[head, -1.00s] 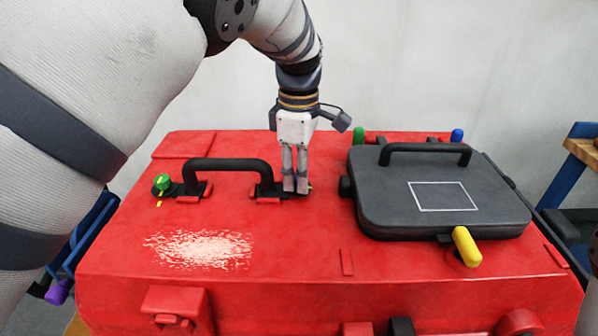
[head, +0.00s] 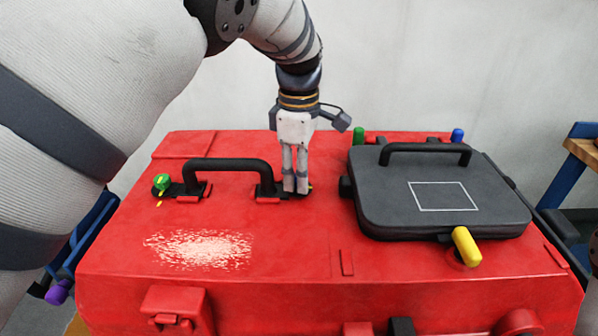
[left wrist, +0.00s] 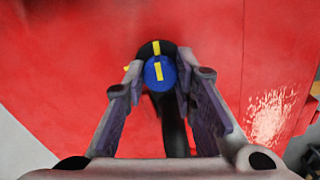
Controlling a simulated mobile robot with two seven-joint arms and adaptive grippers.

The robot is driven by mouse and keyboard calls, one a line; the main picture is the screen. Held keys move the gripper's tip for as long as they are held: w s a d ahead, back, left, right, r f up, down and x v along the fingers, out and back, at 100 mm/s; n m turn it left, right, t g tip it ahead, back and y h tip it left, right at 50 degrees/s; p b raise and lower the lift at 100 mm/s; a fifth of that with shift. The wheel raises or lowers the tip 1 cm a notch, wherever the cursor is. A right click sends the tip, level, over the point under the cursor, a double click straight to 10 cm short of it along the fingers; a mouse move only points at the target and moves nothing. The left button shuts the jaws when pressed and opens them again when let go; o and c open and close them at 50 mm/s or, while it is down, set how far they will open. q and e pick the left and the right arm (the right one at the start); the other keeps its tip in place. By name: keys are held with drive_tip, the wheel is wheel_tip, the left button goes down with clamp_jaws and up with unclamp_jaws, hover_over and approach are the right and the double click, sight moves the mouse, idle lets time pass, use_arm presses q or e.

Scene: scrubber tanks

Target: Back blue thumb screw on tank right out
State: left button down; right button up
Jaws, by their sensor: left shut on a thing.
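The blue thumb screw (left wrist: 161,73) sits between my left gripper's fingers in the left wrist view. A yellow stripe on its top nearly lines up with a yellow stripe on the black base around it. In the head view my left gripper (head: 296,190) points down, shut on the screw at the right end of the black handle (head: 228,164) on the red tank lid (head: 300,238). There its fingers mostly hide the screw. A green thumb screw (head: 161,183) stands at the handle's left end. My right gripper is not in view.
A dark grey hatch (head: 395,200) with its own handle lies close to the right of my left gripper. A yellow grip (head: 466,246) is at its front; green (head: 358,136) and blue (head: 457,136) knobs stand behind it. The lid's front middle is mostly clear.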

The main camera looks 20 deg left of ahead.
use_arm(q)
drive_tip(key=shift+s+f, duration=0.15)
drive_tip(key=shift+f, duration=0.15)
drive_tip(key=c, duration=1.3)
unclamp_jaws()
drive_tip(key=shift+r, duration=0.15)
drive_tip(key=shift+r, duration=0.1)
drive_tip(key=shift+r, duration=0.35)
wheel_tip(320, 180, up, 11)
drive_tip(key=shift+r, duration=0.1)
